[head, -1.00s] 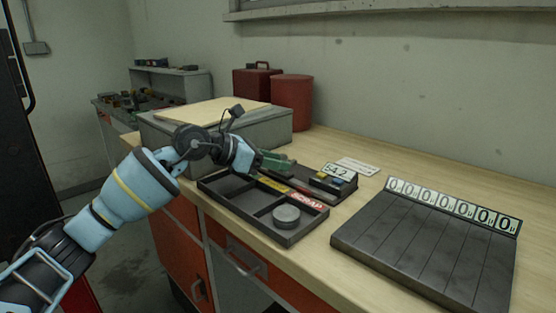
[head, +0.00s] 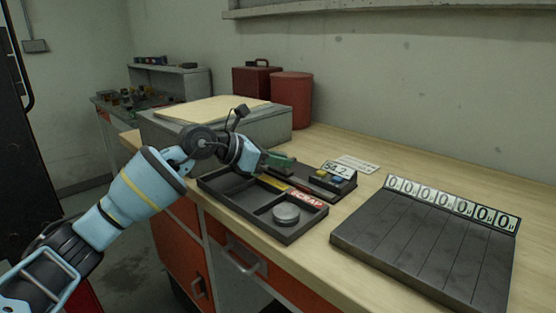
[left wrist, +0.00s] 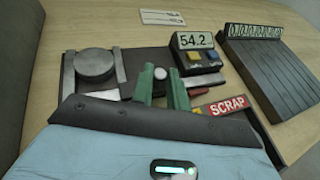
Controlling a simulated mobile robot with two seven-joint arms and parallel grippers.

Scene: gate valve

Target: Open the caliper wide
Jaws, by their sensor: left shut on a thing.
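The caliper lies on a dark base, with a readout box (head: 338,172) showing 54.2. The readout also shows in the left wrist view (left wrist: 192,41), with a blue and a yellow button below it. There, a grey disc (left wrist: 95,63) sits between a left jaw (left wrist: 68,76) and a right jaw (left wrist: 119,66); I cannot tell whether both touch it. My left gripper (head: 280,160) is over the caliper, its green fingers (left wrist: 161,89) on either side of a pale round knob (left wrist: 160,73) and shut on it. My right gripper is not in view.
A compartment tray (head: 262,207) with a SCRAP label (head: 306,197) and another grey disc (head: 286,213) sits at the bench front. A slotted dark rack (head: 425,245) with zero-marked plates stands right. A grey box (head: 225,130) is behind my arm. A white card (head: 357,164) lies behind the readout.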

